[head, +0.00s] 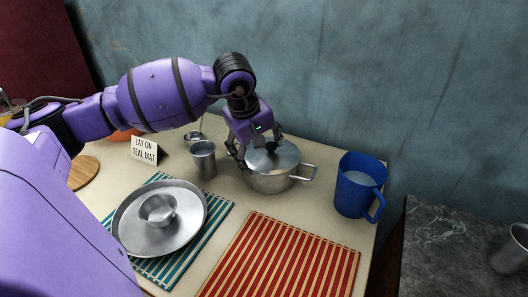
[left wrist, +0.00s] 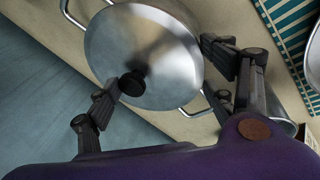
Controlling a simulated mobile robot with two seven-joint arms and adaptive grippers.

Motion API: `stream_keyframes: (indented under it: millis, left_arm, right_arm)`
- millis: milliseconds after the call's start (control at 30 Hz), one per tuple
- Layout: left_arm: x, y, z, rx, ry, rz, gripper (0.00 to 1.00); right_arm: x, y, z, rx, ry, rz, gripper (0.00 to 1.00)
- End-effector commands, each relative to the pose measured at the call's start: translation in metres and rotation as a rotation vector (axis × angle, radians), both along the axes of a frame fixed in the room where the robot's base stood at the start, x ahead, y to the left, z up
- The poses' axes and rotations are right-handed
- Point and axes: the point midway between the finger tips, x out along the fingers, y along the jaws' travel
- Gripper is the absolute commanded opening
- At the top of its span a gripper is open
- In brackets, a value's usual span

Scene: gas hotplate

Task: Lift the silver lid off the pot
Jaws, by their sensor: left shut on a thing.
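The silver lid (head: 272,156) with a black knob sits on top of the silver pot (head: 272,183), near the back right of the table. The pot's looped side handle points right. My left gripper (head: 258,146) reaches down from above with one finger on each side of the lid and is shut on it. The left wrist view shows the round lid (left wrist: 140,50) between the two fingers (left wrist: 160,75), with the knob close to the left finger. The exact contact points are hard to make out. My right gripper is not in view.
A blue jug (head: 358,186) stands close right of the pot, and a metal cup (head: 203,159) close left. A metal tray with a small bowl (head: 157,210) lies on the teal striped mat (head: 216,215). The red striped mat (head: 284,262) in front is bare. A sign (head: 144,150) stands behind.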

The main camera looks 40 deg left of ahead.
Motion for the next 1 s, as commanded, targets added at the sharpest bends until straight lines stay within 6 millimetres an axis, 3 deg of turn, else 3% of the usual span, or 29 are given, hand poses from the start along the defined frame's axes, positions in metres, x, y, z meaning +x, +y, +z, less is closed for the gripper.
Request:
stream_keyframes:
  millis: [267,533,800,1000]
  left_arm:
    - [0.002,0.001,0.034,0.004,-0.007,0.000,0.49]
    - [-0.036,-0.037,0.095,0.007,-0.007,-0.004,0.49]
    - [-0.079,-0.081,0.119,0.003,-0.005,-0.005,0.49]
    - [-0.095,-0.096,0.129,0.001,-0.003,-0.002,0.49]
  right_arm:
    - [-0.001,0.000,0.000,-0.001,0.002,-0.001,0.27]
    - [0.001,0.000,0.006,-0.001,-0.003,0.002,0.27]
    - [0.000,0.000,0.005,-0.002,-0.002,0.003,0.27]
    - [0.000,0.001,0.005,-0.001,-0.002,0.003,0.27]
